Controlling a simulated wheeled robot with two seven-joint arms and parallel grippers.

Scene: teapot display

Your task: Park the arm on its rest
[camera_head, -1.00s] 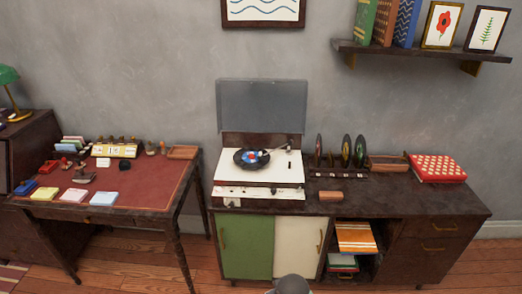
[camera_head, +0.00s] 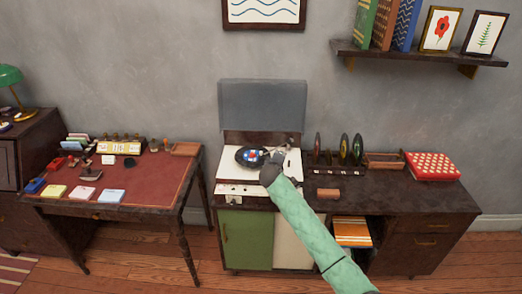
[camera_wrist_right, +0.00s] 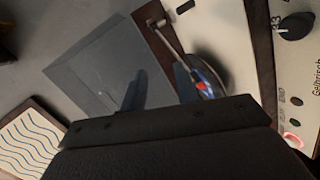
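The record player (camera_head: 232,187) stands on the cabinet with its grey lid (camera_head: 262,105) raised. A dark record (camera_head: 247,156) with a blue and red label lies on its platter. In the right wrist view the slim metal tonearm (camera_wrist_right: 169,36) runs from its pivot toward the record (camera_wrist_right: 208,76); its head end is partly hidden by my finger, so I cannot tell whether it touches the record. My right gripper (camera_head: 276,158) is over the player's right part, hiding some of the deck. In the wrist view its fingers (camera_wrist_right: 160,88) are apart with nothing visible between them. My left gripper is out of view.
A record rack (camera_head: 340,155), a wooden tray (camera_head: 385,161) and a red dotted box (camera_head: 432,166) stand right of the player. A small brown block (camera_head: 328,194) lies in front. The raised lid and wall (camera_head: 180,60) are behind.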

